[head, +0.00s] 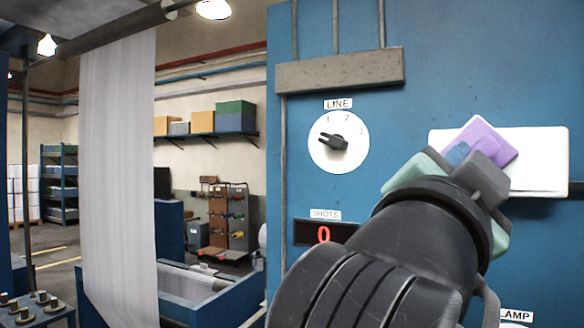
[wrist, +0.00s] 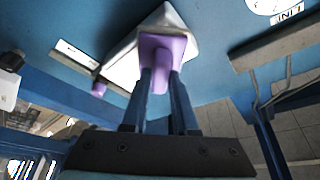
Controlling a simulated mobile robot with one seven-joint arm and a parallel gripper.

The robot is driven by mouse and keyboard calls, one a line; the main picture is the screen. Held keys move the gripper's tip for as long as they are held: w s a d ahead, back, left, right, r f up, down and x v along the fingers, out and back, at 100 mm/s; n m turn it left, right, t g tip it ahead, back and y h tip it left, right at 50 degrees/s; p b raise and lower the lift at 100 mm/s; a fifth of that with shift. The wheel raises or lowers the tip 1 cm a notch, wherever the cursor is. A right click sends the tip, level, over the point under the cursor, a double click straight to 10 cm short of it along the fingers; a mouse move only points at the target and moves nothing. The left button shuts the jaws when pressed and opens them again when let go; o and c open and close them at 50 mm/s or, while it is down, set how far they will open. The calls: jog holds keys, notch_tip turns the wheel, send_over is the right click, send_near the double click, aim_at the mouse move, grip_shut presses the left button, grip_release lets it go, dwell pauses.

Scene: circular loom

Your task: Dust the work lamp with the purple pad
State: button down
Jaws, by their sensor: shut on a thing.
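The purple pad (head: 492,139) is held in my gripper (head: 462,156), at the upper right of the head view. The wrist view shows the same pad (wrist: 163,48) pinched between the two blue fingers of my gripper (wrist: 163,72). A white rectangular panel (head: 545,160), which looks like the work lamp, is on the blue wall behind the pad. In the wrist view the white panel (wrist: 118,66) lies just beyond the pad. The pad overlaps it in both views; I cannot tell whether they touch. My wrist hides the panel's lower left part.
The blue wall (head: 300,180) carries a LINE dial (head: 338,142), a grey bar (head: 340,70) and a SHOTS display (head: 318,232). A small purple thing (wrist: 98,88) sits left of the panel. White cloth (head: 118,180) hangs at left.

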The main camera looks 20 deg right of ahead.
jog(key=shift+w+a, duration=1.15)
jog(key=shift+w, duration=0.2)
jog(key=shift+b, duration=0.3)
jog(key=s+a+b, duration=0.1)
jog(key=s+a, duration=0.3)
jog(key=shift+a, duration=0.25)
jog(key=shift+s+a+b, duration=0.4)
jog(key=shift+s+a, duration=0.55)
jog(key=shift+a, duration=0.2)
jog(key=shift+d, duration=0.1)
jog(key=w+d+r+p, duration=0.1)
jog(key=w+d, duration=0.3)
jog(key=d, duration=0.1)
jog(key=shift+w, duration=0.3)
